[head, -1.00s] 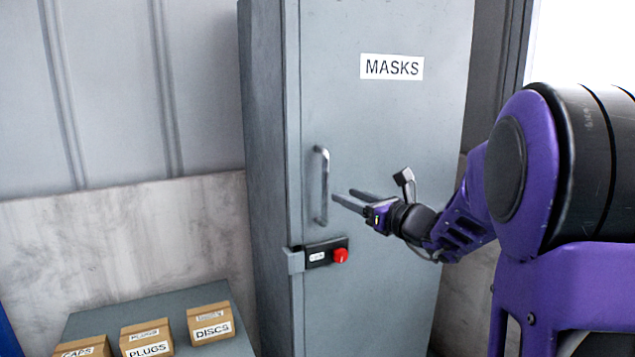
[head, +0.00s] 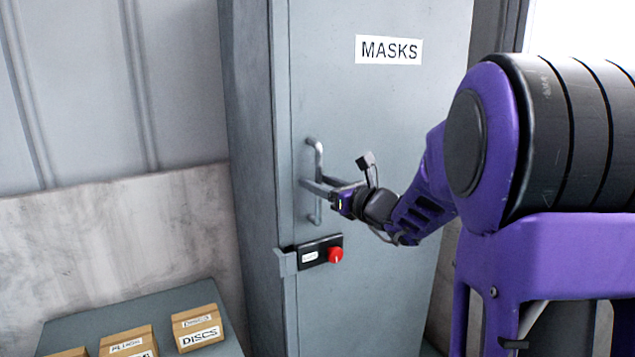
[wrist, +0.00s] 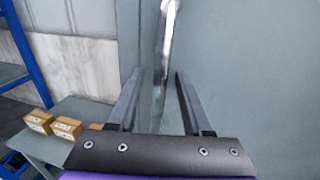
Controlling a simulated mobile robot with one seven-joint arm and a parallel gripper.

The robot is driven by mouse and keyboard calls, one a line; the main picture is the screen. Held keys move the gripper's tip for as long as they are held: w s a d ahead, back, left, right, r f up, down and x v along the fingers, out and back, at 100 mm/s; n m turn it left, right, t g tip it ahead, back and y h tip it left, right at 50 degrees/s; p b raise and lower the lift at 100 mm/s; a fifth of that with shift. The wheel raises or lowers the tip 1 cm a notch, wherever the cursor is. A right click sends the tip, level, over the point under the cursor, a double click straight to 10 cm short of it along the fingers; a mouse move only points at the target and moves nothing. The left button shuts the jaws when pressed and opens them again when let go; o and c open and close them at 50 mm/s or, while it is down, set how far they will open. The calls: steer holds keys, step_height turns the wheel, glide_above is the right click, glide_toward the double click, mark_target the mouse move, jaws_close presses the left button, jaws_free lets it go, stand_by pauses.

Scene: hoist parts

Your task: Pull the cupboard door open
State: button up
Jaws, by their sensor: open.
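The grey cupboard door (head: 400,120), labelled MASKS, is shut in the head view and also fills the right of the wrist view (wrist: 250,70). Its upright metal bar handle (head: 318,157) is near the door's left edge. My gripper (head: 314,185) is open at the handle's middle, one finger on each side of the bar. In the wrist view the handle (wrist: 167,35) runs down between my spread fingers (wrist: 153,85). I cannot tell whether either finger touches it. Below the handle, a black latch plate (head: 309,254) carries a red knob (head: 335,254) across the door's edge.
A low grey table (head: 72,318) stands left of the cupboard, with several small cardboard boxes, one marked DISCS (head: 197,328). A blue rack frame (wrist: 40,58) shows at the left of the wrist view. The space before the door right of the handle holds my arm.

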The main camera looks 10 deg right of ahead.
jaws_close()
stand_by(1.3)
